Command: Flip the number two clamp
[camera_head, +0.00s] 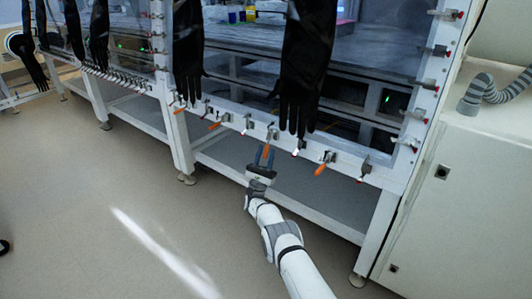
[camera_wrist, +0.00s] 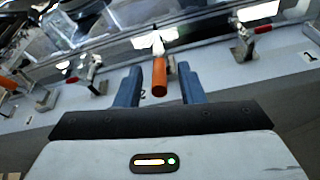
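A clamp with an orange handle (camera_wrist: 160,77) is straight ahead in the wrist view, its handle pointing toward me. A small dark "2" mark shows beside it, partly behind a finger. My gripper (camera_wrist: 160,88) is open, with one blue finger on each side of the handle. A gap shows on both sides, so the fingers do not touch it. In the head view, my gripper (camera_head: 265,155) is at the lower frame edge of the glovebox, and the orange handle (camera_head: 267,149) shows between its fingers. I cannot tell how deep the handle sits between them.
Other clamps line the same edge, including an orange-handled one (camera_head: 323,165) to the right and another (camera_head: 215,125) to the left. Black gloves (camera_head: 306,60) hang above the clamps. A white cabinet (camera_head: 450,190) stands at right. The floor at left is clear.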

